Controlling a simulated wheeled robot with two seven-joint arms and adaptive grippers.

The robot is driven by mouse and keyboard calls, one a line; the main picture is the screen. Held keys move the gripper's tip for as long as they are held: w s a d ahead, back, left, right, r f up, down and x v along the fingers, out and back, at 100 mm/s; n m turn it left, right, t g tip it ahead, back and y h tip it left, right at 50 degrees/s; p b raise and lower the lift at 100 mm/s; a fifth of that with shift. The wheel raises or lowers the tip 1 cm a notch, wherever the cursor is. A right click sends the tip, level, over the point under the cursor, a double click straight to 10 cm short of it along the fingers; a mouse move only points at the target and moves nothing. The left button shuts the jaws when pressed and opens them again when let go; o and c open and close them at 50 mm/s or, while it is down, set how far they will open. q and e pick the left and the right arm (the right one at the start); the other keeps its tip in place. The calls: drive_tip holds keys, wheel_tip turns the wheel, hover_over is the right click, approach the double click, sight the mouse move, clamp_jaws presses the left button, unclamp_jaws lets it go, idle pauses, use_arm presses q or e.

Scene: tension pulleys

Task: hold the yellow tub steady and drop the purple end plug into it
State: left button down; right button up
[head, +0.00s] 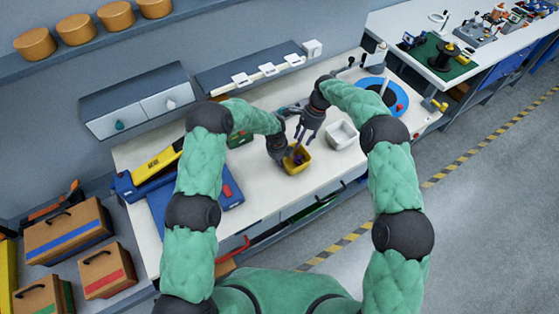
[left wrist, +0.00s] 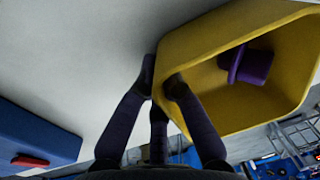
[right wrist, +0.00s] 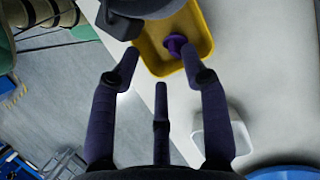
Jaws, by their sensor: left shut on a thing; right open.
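The yellow tub (head: 299,170) stands on the white worktop. My left gripper (head: 287,161) is shut on its wall, with one finger inside and one outside in the left wrist view (left wrist: 162,82). The purple end plug (left wrist: 247,65) is within the tub's walls, and it also shows there in the right wrist view (right wrist: 176,45). I cannot tell exactly how it rests on the floor. My right gripper (head: 305,139) is open and empty above the tub. Its spread fingers (right wrist: 160,68) show the plug beyond them, apart from it.
A white bin (head: 342,136) stands right of the tub. A blue and red disc (head: 398,92) lies farther right. A blue mat or case (head: 228,188) and a yellow and black tool (head: 158,163) lie to the left. Worktop between tub and bin is clear.

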drive_tip(key=v, duration=1)
drive_tip(key=shift+d, duration=0.1)
use_arm(q)
drive_tip(key=c, duration=1.3)
unclamp_jaws()
wheel_tip(320, 180, up, 12)
drive_tip(key=shift+s+a, duration=0.4)
drive_tip(key=shift+a, duration=0.05)
drive_tip(key=shift+f, duration=0.1)
